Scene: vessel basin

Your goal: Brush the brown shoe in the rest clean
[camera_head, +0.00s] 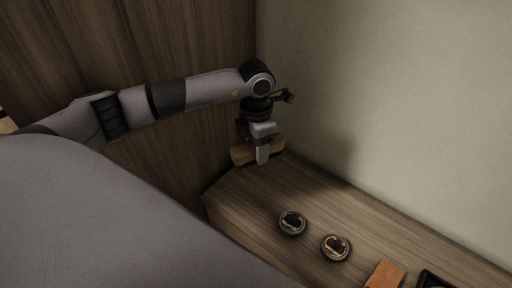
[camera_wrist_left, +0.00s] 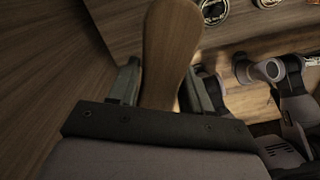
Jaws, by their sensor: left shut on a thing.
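My left gripper (camera_head: 263,155) is shut on a brown wooden piece (camera_head: 243,154), which looks like the brush. It is held above the far left end of the wooden counter. In the left wrist view the smooth, rounded wood of the brush (camera_wrist_left: 170,45) stands between the two grey fingers (camera_wrist_left: 160,88). Its bristles cannot be made out. The brown shoe and its rest cannot be made out in either view. My right gripper cannot be made out.
Two round tins (camera_head: 292,222) (camera_head: 336,247) stand on the counter (camera_head: 285,190). An orange-brown block (camera_head: 385,275) and a dark tray edge (camera_head: 432,279) are at the lower right. A pale wall (camera_head: 400,100) rises behind, a wooden panel (camera_head: 200,40) at left. The counter between gripper and tins is clear.

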